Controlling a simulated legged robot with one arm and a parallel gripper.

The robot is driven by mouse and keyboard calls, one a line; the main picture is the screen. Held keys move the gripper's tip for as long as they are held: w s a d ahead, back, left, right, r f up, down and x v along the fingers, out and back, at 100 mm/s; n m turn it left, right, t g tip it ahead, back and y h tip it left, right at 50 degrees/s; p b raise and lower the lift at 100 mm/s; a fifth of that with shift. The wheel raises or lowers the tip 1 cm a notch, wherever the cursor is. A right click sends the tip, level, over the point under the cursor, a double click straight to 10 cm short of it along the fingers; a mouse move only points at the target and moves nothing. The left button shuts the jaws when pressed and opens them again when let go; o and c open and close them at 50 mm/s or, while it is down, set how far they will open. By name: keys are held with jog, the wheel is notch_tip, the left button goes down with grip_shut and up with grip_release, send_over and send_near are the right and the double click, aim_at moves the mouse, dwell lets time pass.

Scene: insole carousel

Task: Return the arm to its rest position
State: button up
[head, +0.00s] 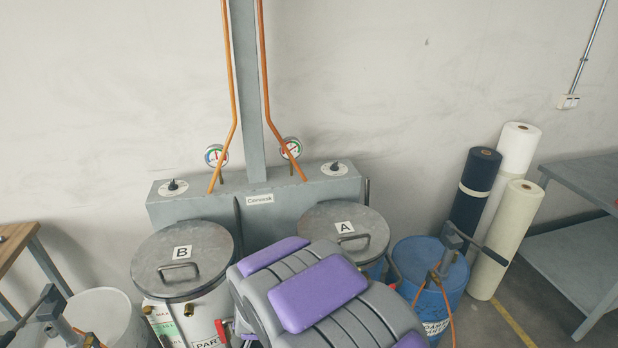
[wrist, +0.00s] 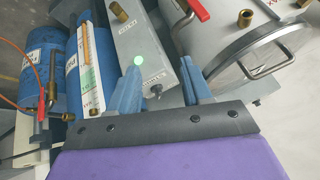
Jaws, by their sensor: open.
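My gripper (wrist: 160,76) shows in the wrist view as two blue fingers standing apart, with nothing between them. Behind the fingers is a grey metal box (wrist: 146,58) with a small label. I cannot tell the distance between them. In the head view, my own grey and purple body or arm parts fill the lower middle; the gripper's fingers do not show there. They hide part of the area in front of the lidded drums.
Drum B (head: 182,258) and drum A (head: 343,232) stand before a grey gauge cabinet (head: 260,207). A blue drum (head: 428,277) and several rolls (head: 473,200) stand right. A workbench (head: 590,240) is at the far right. Bare floor (head: 510,310) shows before the rolls.

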jog(key=s+d+r+n+g, duration=0.1)
jog(key=s+d+r+g, duration=0.1)
jog(key=s+d+r, duration=0.5)
jog(key=s+d+r+g, duration=0.2)
jog(key=s+d+r, duration=0.35)
jog(key=d, duration=0.35)
jog(key=s+d+r+g+h, duration=0.1)
jog(key=s+d+r, duration=0.1)
jog(key=s+d, duration=0.4)
jog(key=s+d+r+g+h, duration=0.1)
jog(key=s+d, duration=0.5)
jog(key=s, duration=0.7)
jog(key=shift+r+g+h, duration=0.3)
jog(key=shift+r+g, duration=0.5)
jog(key=shift+r, duration=0.05)
